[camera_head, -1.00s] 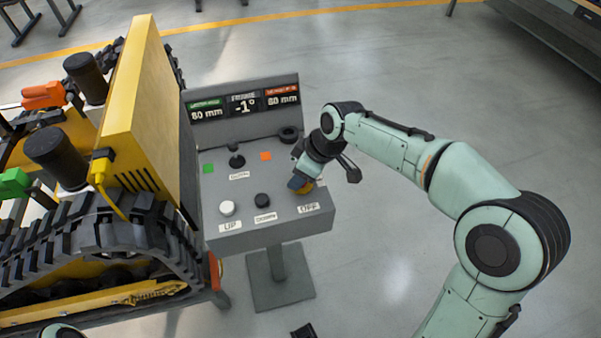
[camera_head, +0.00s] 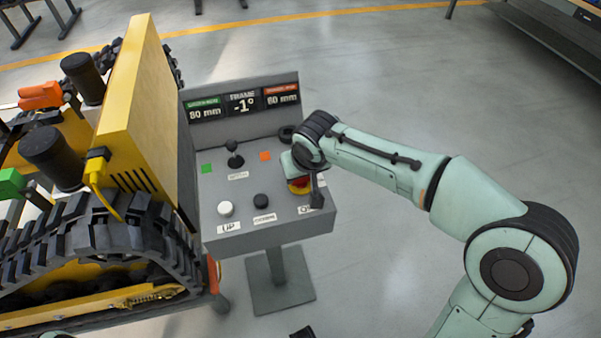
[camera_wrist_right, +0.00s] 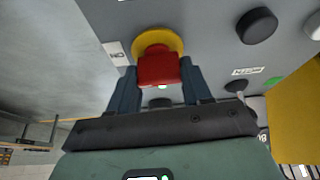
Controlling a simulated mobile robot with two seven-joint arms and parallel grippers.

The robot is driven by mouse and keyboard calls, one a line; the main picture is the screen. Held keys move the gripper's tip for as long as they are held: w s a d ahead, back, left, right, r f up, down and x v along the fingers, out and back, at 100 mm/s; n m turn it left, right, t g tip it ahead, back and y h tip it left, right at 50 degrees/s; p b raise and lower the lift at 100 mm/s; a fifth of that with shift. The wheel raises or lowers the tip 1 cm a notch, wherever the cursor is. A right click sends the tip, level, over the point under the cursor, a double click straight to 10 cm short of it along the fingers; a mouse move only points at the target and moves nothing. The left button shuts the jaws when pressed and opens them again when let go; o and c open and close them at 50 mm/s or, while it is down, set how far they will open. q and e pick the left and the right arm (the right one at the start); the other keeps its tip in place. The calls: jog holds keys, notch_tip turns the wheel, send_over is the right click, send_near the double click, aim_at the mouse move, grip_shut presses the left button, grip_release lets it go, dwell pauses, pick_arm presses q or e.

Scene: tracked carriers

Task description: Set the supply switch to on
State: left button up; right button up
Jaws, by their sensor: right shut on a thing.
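The supply switch is a red knob (camera_wrist_right: 158,68) on a yellow round base (camera_wrist_right: 160,38), at the right front of the grey control console (camera_head: 325,222). My right gripper (camera_wrist_right: 158,82) is shut on the red knob, with one dark finger on each side. A small green spot shows at the knob's lower edge in the wrist view. The white label (camera_wrist_right: 117,53) beside the switch looks upside down there and seems to read ON. In the head view my right gripper partly hides the switch and its label.
A white button (camera_head: 225,208) and a black button (camera_head: 261,201) lie left of the switch. A black joystick (camera_head: 235,158) stands behind them. The display panel (camera_head: 243,103) reads 80 mm, -1° and 80 mm. A yellow tracked carrier (camera_head: 140,100) stands close on the left.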

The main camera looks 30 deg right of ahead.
jog(key=shift+m, duration=0.5)
jog(key=o, duration=1.1)
jog(key=shift+c, duration=0.2)
jog(key=p+v, duration=0.2)
jog(key=v, duration=1.1)
jog(key=shift+a+r, duration=0.15)
jog(key=shift+r, duration=0.1)
